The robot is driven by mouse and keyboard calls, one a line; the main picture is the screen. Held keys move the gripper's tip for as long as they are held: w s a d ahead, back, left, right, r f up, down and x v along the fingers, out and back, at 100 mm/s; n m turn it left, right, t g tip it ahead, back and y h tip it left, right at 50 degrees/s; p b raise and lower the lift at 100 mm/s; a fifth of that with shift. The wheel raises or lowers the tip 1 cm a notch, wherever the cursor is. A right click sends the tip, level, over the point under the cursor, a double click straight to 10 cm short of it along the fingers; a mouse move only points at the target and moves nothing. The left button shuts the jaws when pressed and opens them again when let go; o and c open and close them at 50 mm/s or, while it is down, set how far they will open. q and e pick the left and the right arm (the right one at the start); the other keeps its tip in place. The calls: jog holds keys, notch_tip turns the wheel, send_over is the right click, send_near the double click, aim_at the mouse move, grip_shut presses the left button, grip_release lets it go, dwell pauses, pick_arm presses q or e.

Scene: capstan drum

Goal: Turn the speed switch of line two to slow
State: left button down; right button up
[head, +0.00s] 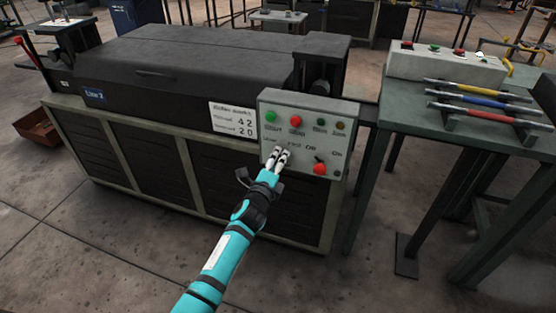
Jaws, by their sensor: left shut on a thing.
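The grey control panel (334,142) stands at the front right corner of a dark machine with a blue label (93,95) that seems to read Line 2. My left gripper (281,157) reaches up to the lower left of the panel's face. Its fingers are shut on the speed switch, which they hide, so I cannot tell which way it points. Small lettering shows just above the fingers, too small to read surely. My right gripper is not in view.
A green table (395,117) at right holds a button box (445,66) and colored bars (484,103). Floor in front is clear.

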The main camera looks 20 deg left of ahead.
pick_arm(q)
jog(key=shift+n, duration=1.5)
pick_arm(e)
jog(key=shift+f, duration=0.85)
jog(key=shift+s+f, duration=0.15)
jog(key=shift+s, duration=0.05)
pick_arm(q)
jog(key=c, duration=0.9)
grip_release()
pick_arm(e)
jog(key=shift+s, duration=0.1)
pick_arm(q)
jog(key=shift+s, duration=0.15)
jog(key=s, duration=1.1)
jog(key=shift+s+a, duration=0.2)
jog(key=shift+s, duration=0.2)
